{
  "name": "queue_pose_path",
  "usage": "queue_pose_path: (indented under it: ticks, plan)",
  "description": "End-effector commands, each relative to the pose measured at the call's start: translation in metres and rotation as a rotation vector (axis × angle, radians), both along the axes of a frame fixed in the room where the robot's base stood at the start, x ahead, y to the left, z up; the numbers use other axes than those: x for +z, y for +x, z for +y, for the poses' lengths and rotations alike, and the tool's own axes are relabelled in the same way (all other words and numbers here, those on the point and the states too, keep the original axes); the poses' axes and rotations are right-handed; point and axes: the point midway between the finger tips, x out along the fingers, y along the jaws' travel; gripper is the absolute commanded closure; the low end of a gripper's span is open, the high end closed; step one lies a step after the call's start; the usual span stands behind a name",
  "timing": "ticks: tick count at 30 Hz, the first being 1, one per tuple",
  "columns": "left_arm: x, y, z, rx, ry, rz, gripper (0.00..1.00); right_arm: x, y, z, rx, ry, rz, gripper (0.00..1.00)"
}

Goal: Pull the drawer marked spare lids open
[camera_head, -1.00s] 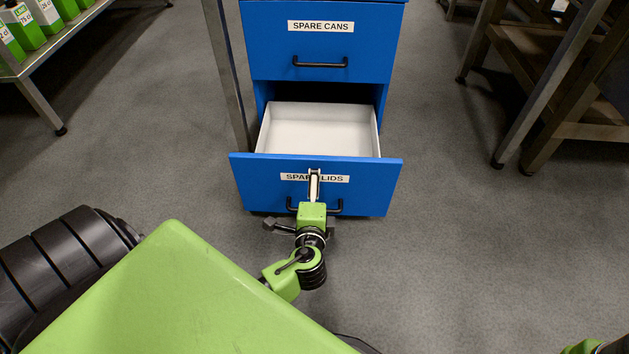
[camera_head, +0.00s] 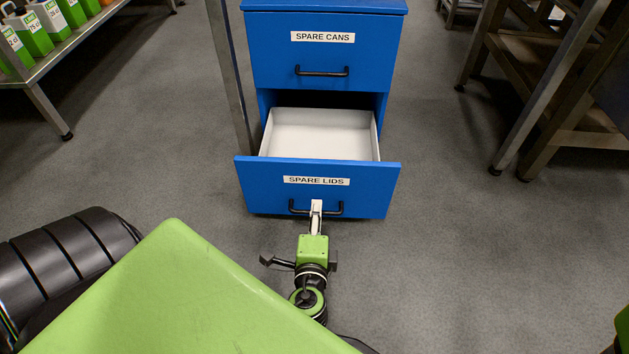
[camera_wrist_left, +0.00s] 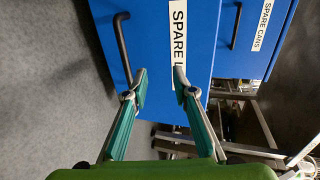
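The drawer marked spare lids (camera_head: 265,189) is open in the head view, its white inside (camera_head: 320,135) showing and empty where visible. Its black bar handle (camera_head: 334,211) is on the blue front below the label. My left gripper (camera_head: 316,208) is in front of the handle. In the left wrist view, the left gripper (camera_wrist_left: 160,79) is open, its two fingertips apart with nothing between them. The handle (camera_wrist_left: 121,42) there lies left of and beyond the fingertips, not gripped. My right gripper is out of view.
The closed drawer marked spare cans (camera_head: 275,60) is above, in the same blue cabinet. A metal post (camera_head: 232,85) stands close on its left. A shelf with green containers (camera_head: 34,38) is at the far left, and a brown stand (camera_head: 540,95) at the right. Grey floor is clear between them.

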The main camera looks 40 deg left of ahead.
Motion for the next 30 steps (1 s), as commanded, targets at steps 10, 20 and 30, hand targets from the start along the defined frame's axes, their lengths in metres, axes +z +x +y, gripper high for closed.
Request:
queue_pose_path:
  ticks: [10,20,30]
  plan:
    - [0.005,-0.021,-0.012,0.0,-0.001,0.001,0.75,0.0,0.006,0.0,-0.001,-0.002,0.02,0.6]
    - [0.01,-0.04,-0.024,0.001,0.0,0.001,0.75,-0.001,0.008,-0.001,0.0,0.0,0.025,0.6]
    - [0.012,-0.046,-0.028,0.0,-0.001,-0.001,0.75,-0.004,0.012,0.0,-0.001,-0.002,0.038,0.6]
